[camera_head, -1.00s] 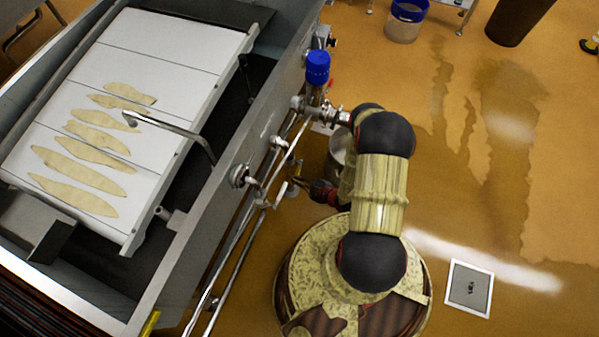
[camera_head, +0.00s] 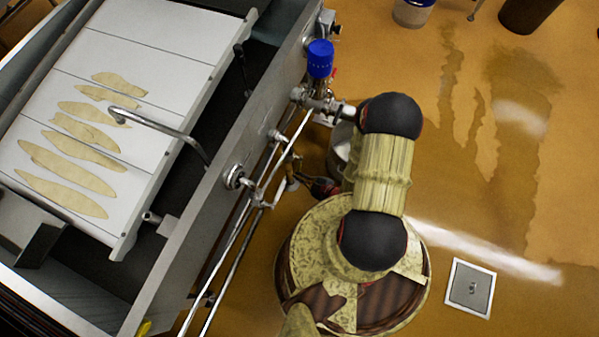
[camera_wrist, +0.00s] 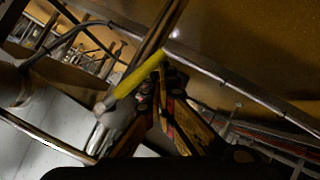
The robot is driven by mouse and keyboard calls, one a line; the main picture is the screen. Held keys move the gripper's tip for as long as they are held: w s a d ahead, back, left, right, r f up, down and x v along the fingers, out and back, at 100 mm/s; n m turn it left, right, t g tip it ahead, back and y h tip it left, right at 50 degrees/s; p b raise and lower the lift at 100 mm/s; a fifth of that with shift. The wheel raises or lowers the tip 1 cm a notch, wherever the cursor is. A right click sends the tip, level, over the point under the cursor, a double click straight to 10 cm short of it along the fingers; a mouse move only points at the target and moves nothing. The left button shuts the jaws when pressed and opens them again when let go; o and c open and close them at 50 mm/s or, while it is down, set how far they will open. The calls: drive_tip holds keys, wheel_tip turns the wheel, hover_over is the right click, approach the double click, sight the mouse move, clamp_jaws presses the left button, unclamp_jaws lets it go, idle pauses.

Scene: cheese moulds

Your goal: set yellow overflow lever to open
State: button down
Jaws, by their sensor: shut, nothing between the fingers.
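The yellow lever (camera_wrist: 138,75) shows in the wrist view as a slanted bar, its lower end at a pale metal fitting. My gripper (camera_wrist: 163,75) is shut and empty, with its dark, red-marked fingers just right of the lever's upper end. I cannot tell whether they touch it. In the head view my gripper is hard to make out among the pipes beside the vat. A small yellow piece (camera_head: 143,327) shows at the bottom edge there; I cannot tell if it is the same lever. The lever's setting is unclear.
The steel vat (camera_head: 185,237) with a white board (camera_head: 150,68) fills the left of the head view. Pipes (camera_head: 237,245) and a blue-capped valve (camera_head: 320,58) line its side. A floor drain (camera_head: 470,288) lies to the right, where the floor is mostly clear.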

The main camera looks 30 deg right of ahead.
drive_tip(key=shift+w+d+f+b, duration=0.35)
drive_tip(key=shift+d+f, duration=0.1)
idle(2.7)
idle(0.9)
